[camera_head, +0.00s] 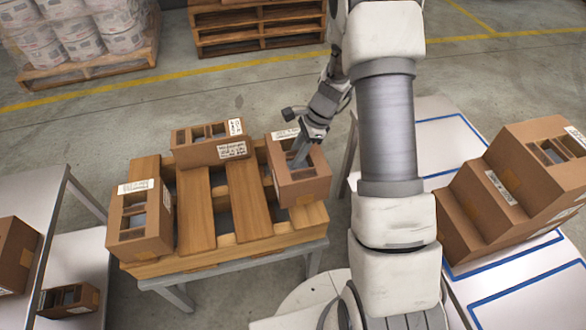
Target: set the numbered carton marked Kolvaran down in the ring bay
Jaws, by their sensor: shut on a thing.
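My gripper (301,153) is at the right end of a wooden pallet (235,212) on a grey table. It is shut on a brown carton (303,191) with openings in its top and a white label at its back edge. I cannot tell whether this carton touches the pallet. Two similar cartons stand on the pallet, a left carton (140,222) and a back carton (208,145). The label print is too small to read, so I cannot tell which one is Kolvaran. Blue-outlined bays (535,303) mark the white table at right; no ring mark is readable.
Large stepped cartons (515,185) stand on the right table among the blue outlines. White shelves (75,250) at left hold more cartons (68,300). Wrapped sacks (75,30) on a pallet and stacked empty pallets (258,27) stand behind. Open floor lies between.

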